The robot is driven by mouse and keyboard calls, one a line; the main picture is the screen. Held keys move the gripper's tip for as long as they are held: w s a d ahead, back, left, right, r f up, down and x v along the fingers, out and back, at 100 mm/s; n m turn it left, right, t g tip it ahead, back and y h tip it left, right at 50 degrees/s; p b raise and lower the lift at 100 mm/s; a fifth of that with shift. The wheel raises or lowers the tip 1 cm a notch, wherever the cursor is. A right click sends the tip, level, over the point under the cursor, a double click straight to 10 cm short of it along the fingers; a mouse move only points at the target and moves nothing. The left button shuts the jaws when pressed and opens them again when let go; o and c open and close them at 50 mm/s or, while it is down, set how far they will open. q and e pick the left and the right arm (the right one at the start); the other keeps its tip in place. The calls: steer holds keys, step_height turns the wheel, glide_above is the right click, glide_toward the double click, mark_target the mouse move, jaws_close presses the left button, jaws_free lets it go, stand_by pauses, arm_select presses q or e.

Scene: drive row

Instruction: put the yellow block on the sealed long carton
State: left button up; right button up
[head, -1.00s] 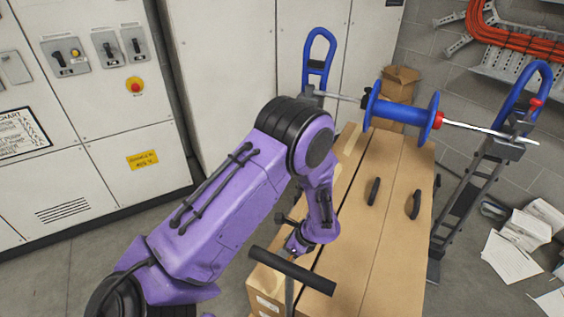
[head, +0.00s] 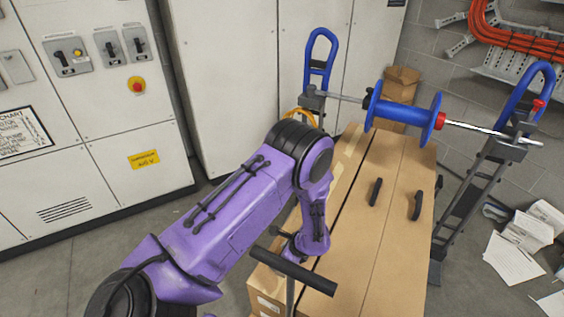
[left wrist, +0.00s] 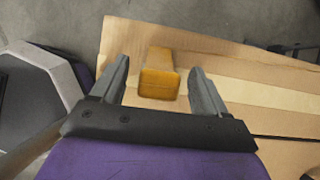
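The yellow block (left wrist: 158,82) shows in the left wrist view over the cardboard top of the sealed long carton (left wrist: 230,65), near one end. The block lies between the two fingers of my left gripper (left wrist: 160,82), with a gap on each side, so the gripper is open. Whether the block rests fully on the carton is hard to tell. In the head view the taped carton (head: 346,165) runs away from me, partly behind my purple left arm. My right gripper is not in view.
A second carton with black handles (head: 390,225) lies alongside, across a dark gap. A blue reel (head: 402,112) on a bar between blue-topped stands crosses the far end. Grey cabinets (head: 85,100) line the left.

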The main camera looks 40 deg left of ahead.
arm_select(q)
steer(key=shift+r, duration=0.2)
steer(key=v, duration=1.2)
steer(key=shift+p, duration=0.4)
